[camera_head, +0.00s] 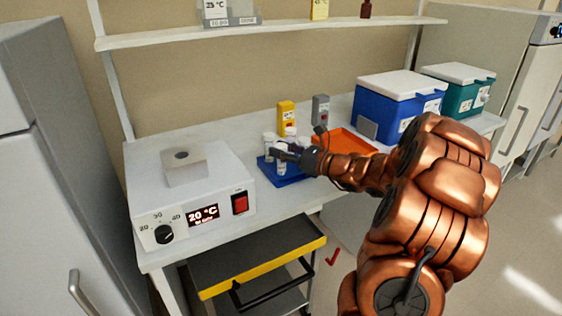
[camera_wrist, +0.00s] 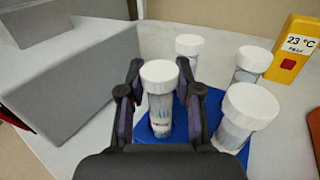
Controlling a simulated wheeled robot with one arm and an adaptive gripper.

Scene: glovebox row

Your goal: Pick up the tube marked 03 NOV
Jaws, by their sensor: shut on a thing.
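My gripper (camera_wrist: 160,108) is shut on a white-capped tube (camera_wrist: 160,115) that stands upright between its two fingers. The print on its label is too small to read. The tube is over the blue tray (camera_wrist: 145,133); I cannot tell whether its base touches the tray. Three other white-capped tubes stand close by: one behind (camera_wrist: 189,47), one at the back right (camera_wrist: 252,64) and one at the right (camera_wrist: 247,115), near the right finger. Their marks cannot be read. In the head view my gripper (camera_head: 284,153) reaches over the blue tray (camera_head: 290,181) and hides part of the tubes.
A white heater box (camera_head: 190,205) showing 20 °C stands left of the tray. A yellow device (camera_head: 286,113) and a grey one (camera_head: 320,109) stand behind. An orange tray (camera_head: 350,143) and blue cooler (camera_head: 398,101) are to the right. A cart (camera_head: 262,265) is below the bench.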

